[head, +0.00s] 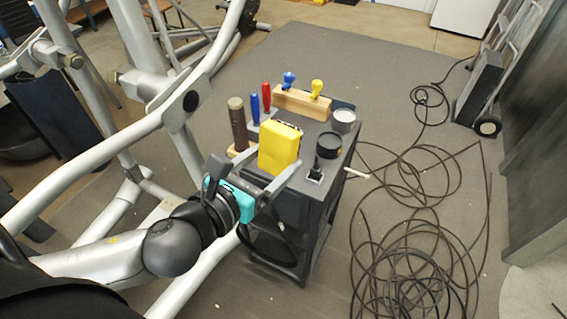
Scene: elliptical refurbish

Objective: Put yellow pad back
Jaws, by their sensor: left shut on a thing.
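The yellow pad (279,146) is a bright yellow block, upright and slightly tilted, with a dark patterned top edge. My left gripper (277,157) has its grey fingers on either side of the pad and is shut on it, at the near part of the dark cart top (310,122). I cannot tell whether the pad's underside touches the cart. The pad and fingers hide part of the cart behind them. My right gripper is not in view.
On the cart are a brown cylinder (237,124), blue (255,108) and red (266,96) handled tools, a wooden block (300,103) with blue and yellow knobs, a silver tin (343,120) and a black tin (329,145). An elliptical frame (105,125) crowds the left. Coiled cable (410,260) covers the right floor.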

